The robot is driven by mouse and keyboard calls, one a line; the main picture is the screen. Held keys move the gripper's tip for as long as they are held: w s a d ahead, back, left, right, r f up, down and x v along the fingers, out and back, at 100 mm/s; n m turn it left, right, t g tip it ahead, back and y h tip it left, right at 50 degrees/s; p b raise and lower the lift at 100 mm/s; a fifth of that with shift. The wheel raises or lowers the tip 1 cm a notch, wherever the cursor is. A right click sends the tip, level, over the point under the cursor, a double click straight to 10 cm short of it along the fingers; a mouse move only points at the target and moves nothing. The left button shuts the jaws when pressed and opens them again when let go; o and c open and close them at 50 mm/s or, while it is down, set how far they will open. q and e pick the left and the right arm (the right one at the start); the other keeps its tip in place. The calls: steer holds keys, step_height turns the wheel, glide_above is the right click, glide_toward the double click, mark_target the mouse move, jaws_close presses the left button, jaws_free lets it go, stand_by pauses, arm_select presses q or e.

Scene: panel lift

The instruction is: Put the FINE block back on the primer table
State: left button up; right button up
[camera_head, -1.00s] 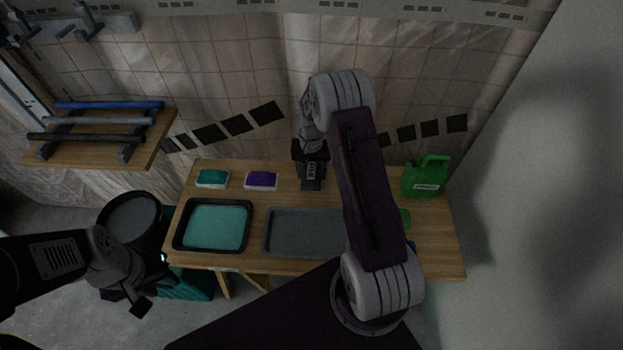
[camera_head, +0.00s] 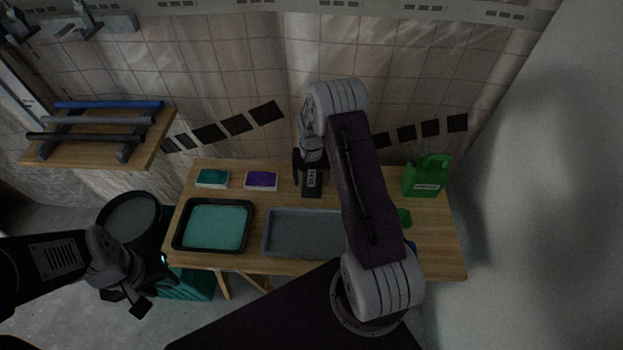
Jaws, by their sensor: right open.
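The FINE block (camera_head: 312,183), dark with a pale label too small to read surely, is at the back middle of the wooden primer table (camera_head: 275,193). It looks to be resting on the tabletop. My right gripper (camera_head: 309,167) is open at the block's back end, a dark finger showing on its left side; my arm partly hides the other side. My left gripper (camera_head: 126,300) hangs over the floor, front left of the table, away from the block; it is too dark to judge its jaws.
A teal block (camera_head: 212,178) and a purple block (camera_head: 261,181) lie left of the FINE block. In front are a black tray with teal liquid (camera_head: 248,229) and a grey tray (camera_head: 297,233). A green jug (camera_head: 427,176) stands right. A rack shelf (camera_head: 76,155) is upper left.

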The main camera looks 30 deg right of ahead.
mark_target(311, 179)
step_height(311, 179, up, 12)
steer(key=s+a+r+n, duration=0.1)
steer(key=s+a+n, duration=0.2)
steer(key=s, duration=0.6)
steer(key=s+a+r+n+t, duration=0.1)
steer(key=s+a+r+n, duration=0.1)
steer(key=s+a, duration=0.6)
steer(key=shift+s+r+n+p, duration=0.3)
steer(key=shift+s+n+p, duration=0.15)
steer(key=shift+s+n, duration=0.2)
steer(key=shift+r+p, duration=1.8)
